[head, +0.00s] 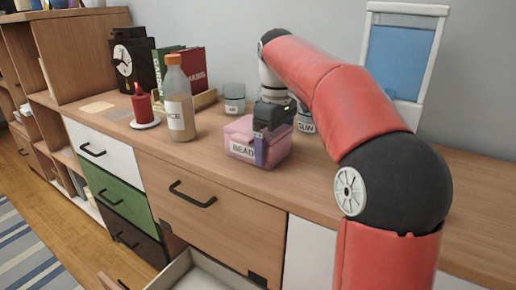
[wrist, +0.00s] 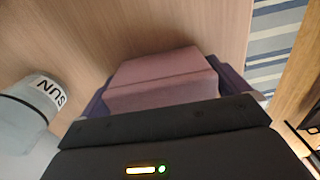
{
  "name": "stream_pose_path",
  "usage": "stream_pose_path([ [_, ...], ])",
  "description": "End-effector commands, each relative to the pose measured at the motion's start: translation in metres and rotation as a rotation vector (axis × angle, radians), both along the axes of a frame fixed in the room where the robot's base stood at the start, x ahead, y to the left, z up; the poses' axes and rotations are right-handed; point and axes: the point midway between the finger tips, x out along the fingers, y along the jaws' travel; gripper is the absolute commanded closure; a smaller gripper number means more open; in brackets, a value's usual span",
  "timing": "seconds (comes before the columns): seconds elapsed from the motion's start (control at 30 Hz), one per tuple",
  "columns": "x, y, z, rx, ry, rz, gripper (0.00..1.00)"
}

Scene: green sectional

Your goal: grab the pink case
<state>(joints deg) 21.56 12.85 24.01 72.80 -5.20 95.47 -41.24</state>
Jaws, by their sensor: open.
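The pink case (head: 240,133), with a white label reading "BEAD", sits on the wooden cabinet top near its front edge. My gripper (head: 261,147) is directly above and around it, pointing down, with one purple finger in front of the label side. In the wrist view the pink case (wrist: 163,80) lies between the two purple fingers of my gripper (wrist: 165,85), one on each side. The fingers are open. Whether they touch the case's sides cannot be told. The lower part of the case is hidden by my gripper in the wrist view.
A juice bottle (head: 179,105) and a red candle on a white dish (head: 145,123) stand to the left. A grey jar (head: 234,97) and a "SUN" jar (wrist: 28,108) stand close by. A drawer (head: 190,272) is open below. The right cabinet top is largely clear.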

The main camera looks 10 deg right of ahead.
Motion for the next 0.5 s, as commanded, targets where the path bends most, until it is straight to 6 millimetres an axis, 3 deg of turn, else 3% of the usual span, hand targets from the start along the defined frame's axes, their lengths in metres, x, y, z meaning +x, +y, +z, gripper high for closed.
stream_pose_path([
  [0.3,-0.0003,0.0002,-0.0073,0.0,-0.001,0.001,0.0],
  [0.5,-0.0002,0.0002,-0.0072,0.0,-0.001,0.001,0.25],
])
